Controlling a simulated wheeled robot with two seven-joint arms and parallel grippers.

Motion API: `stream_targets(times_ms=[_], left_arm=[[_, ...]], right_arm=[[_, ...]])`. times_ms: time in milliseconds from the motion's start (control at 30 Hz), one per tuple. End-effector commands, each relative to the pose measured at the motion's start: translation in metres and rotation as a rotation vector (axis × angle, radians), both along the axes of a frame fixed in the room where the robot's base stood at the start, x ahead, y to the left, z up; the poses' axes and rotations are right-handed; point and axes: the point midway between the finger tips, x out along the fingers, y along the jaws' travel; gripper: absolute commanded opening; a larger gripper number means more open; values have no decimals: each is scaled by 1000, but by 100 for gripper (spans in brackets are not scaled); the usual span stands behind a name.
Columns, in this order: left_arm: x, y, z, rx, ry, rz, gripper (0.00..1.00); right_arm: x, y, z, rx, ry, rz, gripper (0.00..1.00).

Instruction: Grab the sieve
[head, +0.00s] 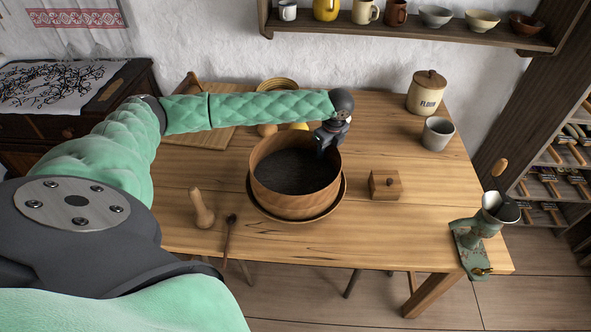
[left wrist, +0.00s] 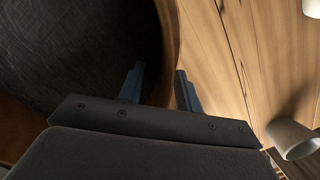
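The sieve (head: 290,205), a round wooden hoop with a dark mesh inside, stands upright in a wider wooden dish (head: 338,197) on the table. My left gripper (head: 321,148) reaches down at the sieve's far right rim. In the left wrist view the sieve's dark mesh (left wrist: 70,50) fills the upper left. There my left gripper (left wrist: 160,90) is open, with one finger inside the hoop and the other outside, the rim between them. Whether either finger touches the rim is unclear. My right gripper is not in view.
A wooden box (head: 385,185) stands right of the sieve. A grey cup (head: 437,134) and flour jar (head: 427,93) stand at the back right, a grinder (head: 480,232) at the right corner.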

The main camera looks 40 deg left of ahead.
Motion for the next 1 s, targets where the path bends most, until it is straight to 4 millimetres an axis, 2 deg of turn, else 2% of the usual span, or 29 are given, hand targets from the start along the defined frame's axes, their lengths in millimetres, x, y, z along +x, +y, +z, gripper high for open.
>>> stream_targets(times_ms=[333, 500, 1000], left_arm=[[0, 1, -5, 1, 0, 0, 32], [0, 1, -5, 1, 0, 0, 0], [1, 1, 1, 1, -2, 0, 0]], right_arm=[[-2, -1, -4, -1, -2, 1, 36], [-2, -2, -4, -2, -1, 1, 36], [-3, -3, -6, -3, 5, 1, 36]])
